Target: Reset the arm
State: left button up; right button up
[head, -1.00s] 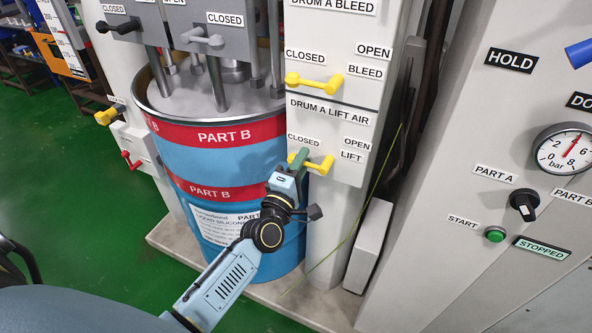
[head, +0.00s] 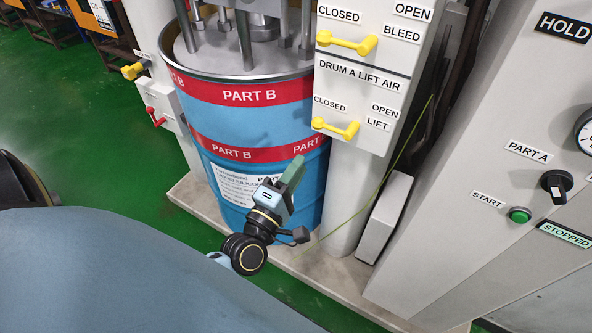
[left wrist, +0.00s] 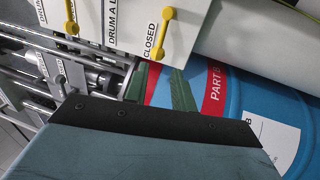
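My left gripper (head: 294,174) is in front of the blue drum in the head view, below the yellow lift air lever (head: 336,128) and clear of it. In the left wrist view its two green fingers (left wrist: 161,90) stand apart with nothing between them. The lift lever's handle points left, to the CLOSED label; it also shows in the left wrist view (left wrist: 160,33). My right gripper is in neither view.
The blue PART B drum (head: 262,128) stands on a pale plinth behind the gripper. The yellow bleed lever (head: 347,44) is above the lift lever. A grey control cabinet (head: 455,235) with a green start button (head: 520,215) stands right. Green floor is open at left.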

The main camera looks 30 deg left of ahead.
pick_arm(q)
jog(key=shift+f, duration=0.1)
dwell(0.3)
jog(key=s+d+f+m+g+h, duration=0.1)
jog(key=s+f+m+g, duration=0.2)
jog(key=f, duration=0.6)
jog(key=s+f+m+g+h, duration=0.1)
jog(key=s+f+m+g, duration=0.2)
jog(key=f, duration=0.7)
jog(key=s+d+f+m+g, duration=0.1)
jog(key=f+m+g, duration=0.1)
jog(key=f+m, duration=0.5)
jog(key=s+a+f+m+g, duration=0.1)
jog(key=s+f+m+g, duration=0.3)
jog(key=s+f, duration=0.6)
jog(key=s+a+f+m+g+y, duration=0.1)
jog(key=s+f+m+g, duration=0.3)
jog(key=s, duration=1.5)
notch_tip(320, 180, down, 8)
jog(key=g, duration=0.3)
jog(key=shift+a+r, duration=0.2)
jog(key=shift+a, duration=0.2)
